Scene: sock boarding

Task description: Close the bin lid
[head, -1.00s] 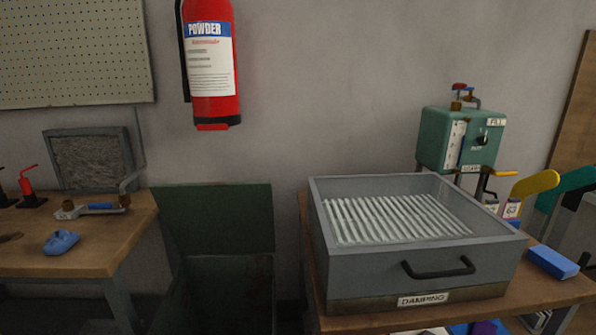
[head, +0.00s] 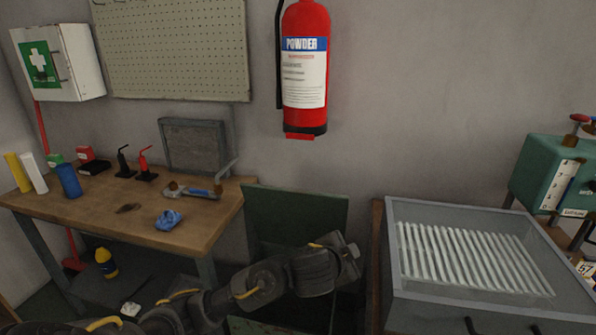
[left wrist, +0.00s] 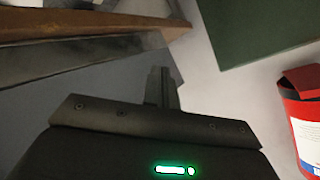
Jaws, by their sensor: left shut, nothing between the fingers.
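The green bin lid (head: 296,215) stands open and upright against the wall, between the wooden bench and the dampening box. The bin (head: 262,326) is below it, mostly hidden behind my left arm. My left gripper (head: 348,252) is in front of the lid's lower right part in the head view; whether it touches the lid I cannot tell. In the left wrist view the gripper fingers (left wrist: 161,88) are together and empty, and the green lid (left wrist: 265,25) shows at the upper right, apart from the fingers. My right gripper is in neither view.
The grey dampening box (head: 400,265) stands on a table close to the right of the bin. The wooden bench (head: 215,225) is at the left. A red fire extinguisher (head: 305,70) hangs on the wall above the lid and shows in the left wrist view (left wrist: 300,120).

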